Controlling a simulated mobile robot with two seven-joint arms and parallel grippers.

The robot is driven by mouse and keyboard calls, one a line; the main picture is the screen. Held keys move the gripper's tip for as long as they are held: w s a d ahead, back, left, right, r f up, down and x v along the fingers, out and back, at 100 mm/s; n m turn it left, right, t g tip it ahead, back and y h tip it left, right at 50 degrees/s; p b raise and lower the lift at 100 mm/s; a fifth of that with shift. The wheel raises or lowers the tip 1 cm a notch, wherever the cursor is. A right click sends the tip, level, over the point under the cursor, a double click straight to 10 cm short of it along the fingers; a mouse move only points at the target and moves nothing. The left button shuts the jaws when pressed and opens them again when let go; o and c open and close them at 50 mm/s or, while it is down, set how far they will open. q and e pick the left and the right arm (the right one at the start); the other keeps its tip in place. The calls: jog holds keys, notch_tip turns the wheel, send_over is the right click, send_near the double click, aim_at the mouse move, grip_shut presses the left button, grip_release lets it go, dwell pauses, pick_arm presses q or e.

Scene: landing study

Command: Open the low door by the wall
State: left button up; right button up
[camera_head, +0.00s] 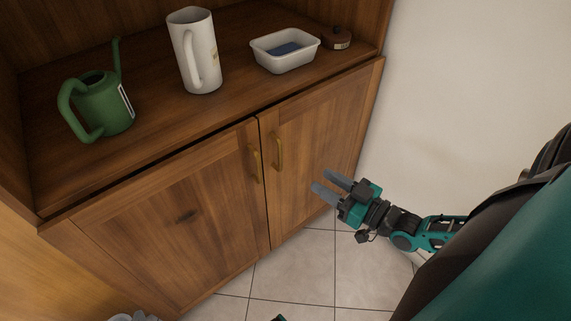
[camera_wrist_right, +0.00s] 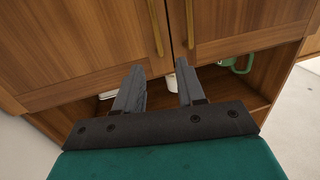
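The low door by the wall (camera_head: 312,150) is the right one of two brown wooden cabinet doors. It looks shut, with a narrow dark seam along its left edge. Its upright brass handle (camera_head: 278,151) is near that edge. In the right wrist view the picture is turned, and this door (camera_wrist_right: 85,45) is at the left with its handle (camera_wrist_right: 155,27) at the top. My right gripper (camera_head: 322,182) is open and empty, in front of the door, to the right of and lower than the handle, apart from it.
The left door (camera_head: 180,215), also shut, has its own handle (camera_head: 257,166). On the shelf above stand a green watering can (camera_head: 103,103), a white jug (camera_head: 196,55), a white tub (camera_head: 285,50) and a brown round object (camera_head: 337,38).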

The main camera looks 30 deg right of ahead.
jog(key=b+x, duration=0.3)
jog(key=x, duration=1)
jog(key=shift+d, duration=0.25)
jog(key=shift+r, duration=0.1)
jog(key=shift+c, duration=0.3)
grip_shut()
